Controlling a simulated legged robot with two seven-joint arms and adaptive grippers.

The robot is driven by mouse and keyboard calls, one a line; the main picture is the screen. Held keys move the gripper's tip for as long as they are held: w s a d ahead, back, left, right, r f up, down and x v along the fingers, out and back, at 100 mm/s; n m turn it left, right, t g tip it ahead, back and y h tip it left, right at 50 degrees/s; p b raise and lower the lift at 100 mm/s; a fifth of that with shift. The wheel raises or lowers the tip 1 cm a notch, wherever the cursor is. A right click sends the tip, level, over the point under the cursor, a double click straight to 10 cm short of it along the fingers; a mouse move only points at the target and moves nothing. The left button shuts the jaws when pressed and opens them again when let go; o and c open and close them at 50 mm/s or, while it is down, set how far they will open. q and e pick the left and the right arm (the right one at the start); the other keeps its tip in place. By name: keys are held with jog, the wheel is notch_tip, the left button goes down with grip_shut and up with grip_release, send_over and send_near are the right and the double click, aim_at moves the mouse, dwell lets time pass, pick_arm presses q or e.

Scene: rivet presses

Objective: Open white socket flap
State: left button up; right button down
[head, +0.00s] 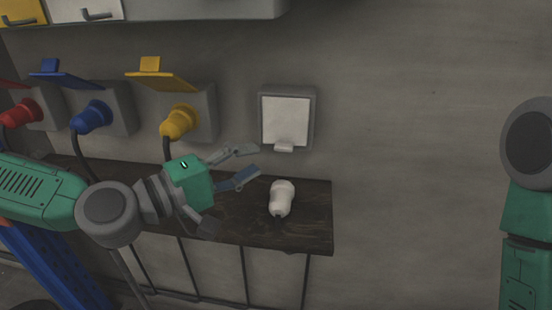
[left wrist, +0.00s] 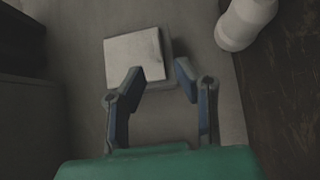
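The white socket flap (head: 285,121) is shut over its grey wall box (head: 312,110), with a small tab at its lower edge. The flap also shows in the left wrist view (left wrist: 134,59), beyond the fingertips. My left gripper (head: 257,160) is open and empty, to the left of and below the flap, above the shelf. In the left wrist view its two fingers (left wrist: 160,72) stand apart with nothing between them; I cannot tell whether they touch the flap's tab. My right gripper is out of view; only part of my right arm shows at the right edge.
A white plug (head: 281,198) stands on the dark wooden shelf (head: 310,228), below the flap. Red (head: 20,112), blue (head: 91,117) and yellow (head: 179,121) plugs sit in sockets with raised flaps on the left. The wall to the right is clear.

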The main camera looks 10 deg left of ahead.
aim_at(277, 151)
pick_arm(q)
jog(key=x, duration=0.5)
jog(key=shift+d+b, duration=0.3)
jog(key=shift+d, duration=0.15)
jog(key=shift+w+d, duration=0.2)
jog(key=shift+d, duration=0.25)
jog(key=shift+a, duration=0.55)
grip_shut()
